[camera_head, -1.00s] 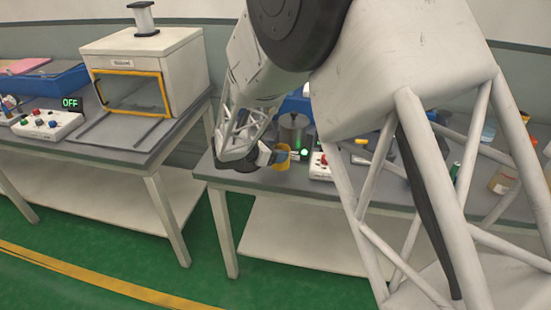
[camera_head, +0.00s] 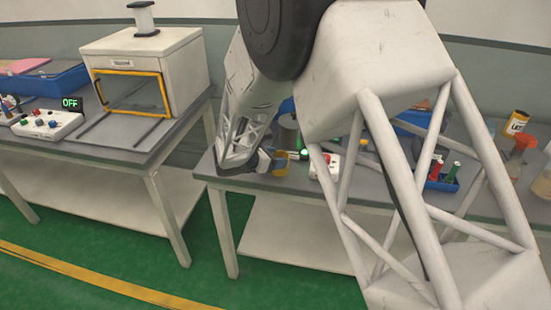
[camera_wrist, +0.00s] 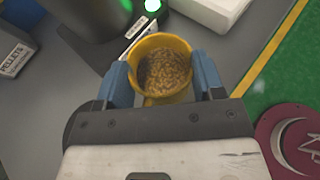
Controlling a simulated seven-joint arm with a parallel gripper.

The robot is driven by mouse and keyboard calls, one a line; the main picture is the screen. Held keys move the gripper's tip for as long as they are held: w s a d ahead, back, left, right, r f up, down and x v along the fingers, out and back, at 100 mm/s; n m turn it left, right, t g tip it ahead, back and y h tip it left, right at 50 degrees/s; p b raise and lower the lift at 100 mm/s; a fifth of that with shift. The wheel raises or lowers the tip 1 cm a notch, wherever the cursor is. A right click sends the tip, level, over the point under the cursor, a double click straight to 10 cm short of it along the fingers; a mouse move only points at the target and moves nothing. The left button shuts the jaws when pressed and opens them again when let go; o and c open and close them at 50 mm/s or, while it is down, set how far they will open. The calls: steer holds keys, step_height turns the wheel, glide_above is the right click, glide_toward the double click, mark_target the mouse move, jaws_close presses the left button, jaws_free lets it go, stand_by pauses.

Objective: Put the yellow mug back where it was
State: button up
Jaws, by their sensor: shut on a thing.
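The yellow mug (camera_wrist: 188,45) sits between the blue fingers of my gripper (camera_wrist: 163,82) in the wrist view. It is filled with brown pellets, and its opening faces the camera. The fingers are shut on it from both sides. In the head view the mug (camera_head: 281,167) shows small at the front left of the right bench, with my gripper (camera_head: 272,161) at it. I cannot tell whether its base touches the bench.
A grey metal cylinder (camera_head: 288,134) and a green light (camera_head: 304,154) stand close behind the mug. A white button box (camera_head: 325,168) is to its right. A label reading PELLETS (camera_wrist: 14,59) lies left in the wrist view. The left bench holds a white oven-like box (camera_head: 150,62).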

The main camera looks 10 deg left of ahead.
steer(key=shift+f, duration=0.1)
steer(key=o, duration=1.1)
steer(key=shift+c, duration=0.2)
steer(key=v, duration=1.2)
steer(key=shift+d, duration=0.1)
